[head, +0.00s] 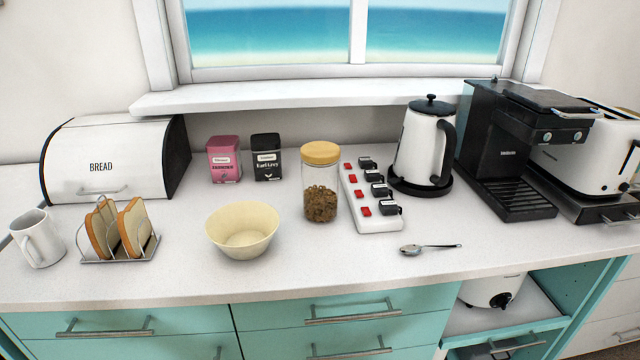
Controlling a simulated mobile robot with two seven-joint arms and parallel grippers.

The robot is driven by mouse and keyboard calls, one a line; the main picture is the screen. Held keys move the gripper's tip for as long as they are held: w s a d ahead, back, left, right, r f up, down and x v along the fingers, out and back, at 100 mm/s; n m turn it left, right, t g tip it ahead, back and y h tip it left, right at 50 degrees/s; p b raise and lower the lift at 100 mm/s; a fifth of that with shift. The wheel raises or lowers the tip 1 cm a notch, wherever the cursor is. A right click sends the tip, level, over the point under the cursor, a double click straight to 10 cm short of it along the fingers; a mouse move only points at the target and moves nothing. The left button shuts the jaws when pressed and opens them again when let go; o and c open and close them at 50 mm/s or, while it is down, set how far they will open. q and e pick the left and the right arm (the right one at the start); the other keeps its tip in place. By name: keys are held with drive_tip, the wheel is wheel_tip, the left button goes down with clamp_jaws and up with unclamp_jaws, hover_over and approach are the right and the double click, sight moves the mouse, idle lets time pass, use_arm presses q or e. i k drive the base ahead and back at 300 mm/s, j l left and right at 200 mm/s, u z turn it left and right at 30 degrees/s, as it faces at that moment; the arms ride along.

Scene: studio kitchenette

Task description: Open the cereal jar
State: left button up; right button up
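The cereal jar (320,190) is a clear upright cylinder on the white counter, right of the cream bowl. Brown cereal (320,205) fills its lower part. Its tan, wood-coloured lid (320,153) sits on top and covers the mouth. Neither of my grippers shows in the head view.
A cream bowl (243,228) stands left of the jar, and a power strip (369,196) lies close on its right. Two tea tins (224,159) stand behind. A kettle (424,148) and spoon (430,248) are to the right. The counter in front of the jar is clear.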

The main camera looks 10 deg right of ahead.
sight(320, 183)
drive_tip(key=k+l, duration=0.1)
drive_tip(key=l, duration=0.25)
drive_tip(key=k+l, duration=0.1)
drive_tip(key=l, duration=0.3)
drive_tip(key=k+l, duration=0.1)
drive_tip(key=l, duration=0.25)
drive_tip(key=k+l, duration=0.1)
drive_tip(key=l, duration=0.3)
drive_tip(key=k+l, duration=0.1)
drive_tip(key=l, duration=0.25)
